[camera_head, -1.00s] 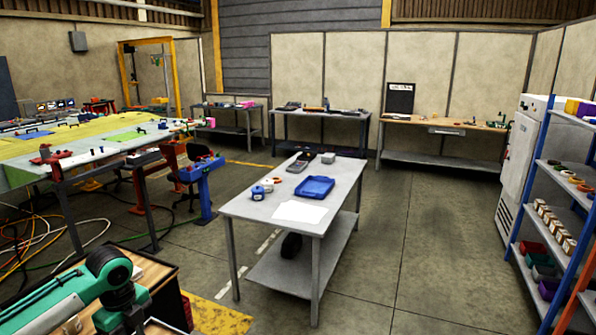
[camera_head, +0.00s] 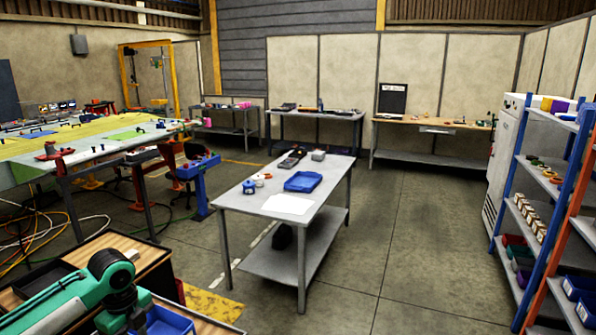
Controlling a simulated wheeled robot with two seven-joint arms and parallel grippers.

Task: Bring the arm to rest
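My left arm, green and black, reaches in from the lower left corner in the head view. Its dark joint is above a wood-topped bench (camera_head: 146,259), and the part beyond the joint runs down to the bottom edge of the picture. The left gripper is not seen. My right arm and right gripper are out of view, so whether either gripper holds something is not shown.
A grey table (camera_head: 241,199) with a blue tray (camera_head: 302,181) and white paper (camera_head: 288,204) stands mid-floor. A blue bin (camera_head: 167,321) is on the near bench. Blue-framed shelves (camera_head: 509,175) stand at right. The floor (camera_head: 410,260) between table and shelves is clear.

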